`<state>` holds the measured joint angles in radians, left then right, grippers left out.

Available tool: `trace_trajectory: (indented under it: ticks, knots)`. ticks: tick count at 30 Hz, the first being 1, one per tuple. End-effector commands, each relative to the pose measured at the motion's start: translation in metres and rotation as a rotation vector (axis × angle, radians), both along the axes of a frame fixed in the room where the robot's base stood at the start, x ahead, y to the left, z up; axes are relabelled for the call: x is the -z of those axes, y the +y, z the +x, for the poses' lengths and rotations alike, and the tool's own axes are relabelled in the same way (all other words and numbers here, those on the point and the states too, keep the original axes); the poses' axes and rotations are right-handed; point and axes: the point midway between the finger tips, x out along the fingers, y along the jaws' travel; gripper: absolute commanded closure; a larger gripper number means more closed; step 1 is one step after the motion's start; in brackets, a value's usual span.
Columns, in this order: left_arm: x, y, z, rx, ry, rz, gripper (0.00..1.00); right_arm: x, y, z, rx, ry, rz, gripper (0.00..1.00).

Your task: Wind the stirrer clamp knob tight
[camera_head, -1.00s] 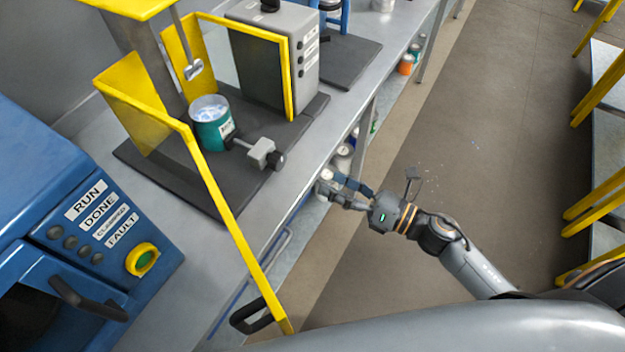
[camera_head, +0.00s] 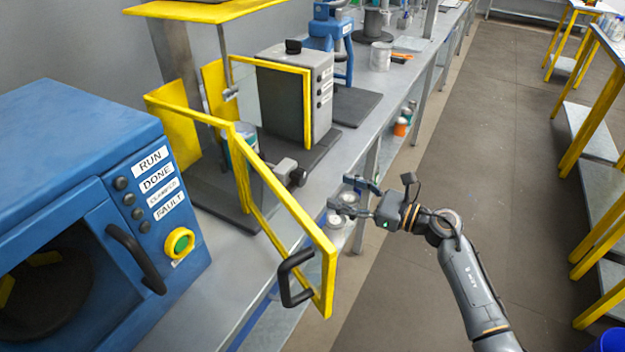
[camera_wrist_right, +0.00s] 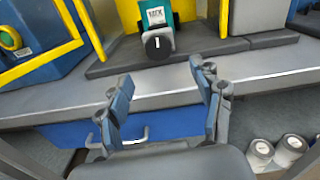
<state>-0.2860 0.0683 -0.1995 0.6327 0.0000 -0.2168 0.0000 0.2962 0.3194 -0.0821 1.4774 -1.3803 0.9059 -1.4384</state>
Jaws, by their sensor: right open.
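The clamp knob (camera_head: 298,177) is black, on a grey clamp block (camera_head: 284,167) at the front of the yellow-guarded stirrer. In the right wrist view the knob (camera_wrist_right: 158,43) faces me with a white mark, below a teal can (camera_wrist_right: 158,14). In the head view the can (camera_head: 243,140) is partly hidden by the yellow guard frame. My right gripper (camera_head: 347,196) is open and empty, off the bench's front edge and apart from the knob. In the right wrist view its fingers (camera_wrist_right: 163,88) are spread, with the knob beyond and between them. My left gripper is not in view.
The yellow guard door (camera_head: 297,213) with a black handle sticks out over the bench edge, left of my right gripper. A blue machine (camera_head: 75,150) stands at left, a grey box unit (camera_head: 322,90) behind. Cans (camera_wrist_right: 275,152) sit below the bench.

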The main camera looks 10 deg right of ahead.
Motion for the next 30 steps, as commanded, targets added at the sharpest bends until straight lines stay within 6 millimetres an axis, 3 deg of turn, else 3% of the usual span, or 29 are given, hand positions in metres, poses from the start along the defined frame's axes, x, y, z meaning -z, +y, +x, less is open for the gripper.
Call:
trace_trajectory:
  ticks: [6, 12, 25, 30]
  knots:
    - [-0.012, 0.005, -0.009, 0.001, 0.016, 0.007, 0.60, -0.003, 0.039, 0.028, -0.001, 0.001, 0.004, 0.34]
    - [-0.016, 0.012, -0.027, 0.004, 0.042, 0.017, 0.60, -0.001, 0.061, 0.044, 0.000, 0.000, 0.001, 0.34]
    - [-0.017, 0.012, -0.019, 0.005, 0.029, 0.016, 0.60, 0.000, 0.069, 0.049, 0.000, 0.000, 0.000, 0.34]
    - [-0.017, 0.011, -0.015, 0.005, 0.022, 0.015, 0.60, 0.000, 0.069, 0.049, 0.000, 0.000, 0.000, 0.66]
